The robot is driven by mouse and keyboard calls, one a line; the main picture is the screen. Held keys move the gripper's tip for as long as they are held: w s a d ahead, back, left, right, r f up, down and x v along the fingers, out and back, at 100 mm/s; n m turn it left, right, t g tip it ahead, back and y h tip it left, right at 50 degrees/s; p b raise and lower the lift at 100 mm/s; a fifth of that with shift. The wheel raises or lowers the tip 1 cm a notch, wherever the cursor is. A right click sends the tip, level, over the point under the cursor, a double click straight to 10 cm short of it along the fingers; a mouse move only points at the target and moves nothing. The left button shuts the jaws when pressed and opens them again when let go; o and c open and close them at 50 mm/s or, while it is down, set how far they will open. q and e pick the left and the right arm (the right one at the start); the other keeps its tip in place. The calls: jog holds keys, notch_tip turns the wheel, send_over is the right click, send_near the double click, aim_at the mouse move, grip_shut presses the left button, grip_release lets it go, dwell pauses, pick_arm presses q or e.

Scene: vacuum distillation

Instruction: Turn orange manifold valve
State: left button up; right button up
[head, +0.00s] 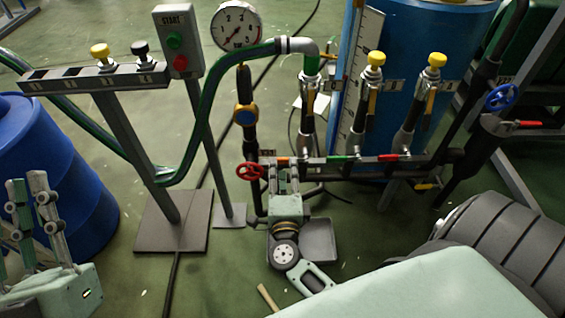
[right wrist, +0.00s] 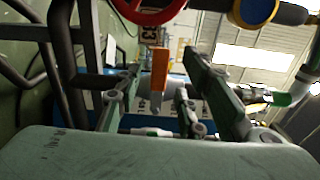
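The orange manifold valve handle (head: 282,160) sits at the left part of the dark horizontal manifold pipe, in line with a green and a red handle. In the right wrist view the orange handle (right wrist: 159,70) hangs upright between my right gripper's two fingers, with visible space on both sides. My right gripper (head: 286,174) is open, just in front of the manifold; its fingers (right wrist: 160,95) do not appear to touch the handle. My left gripper (head: 30,188) is open and empty at the lower left, beside a blue barrel.
A red handwheel (head: 250,171) is close left of my right gripper. The green handle (head: 341,157) and red handle (head: 388,157) are to the right. A pressure gauge (head: 237,26), a START button box (head: 177,40) and a blue barrel (head: 50,175) stand at left.

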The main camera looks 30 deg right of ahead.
jog(key=v, duration=0.8)
jog(key=shift+d, duration=0.1)
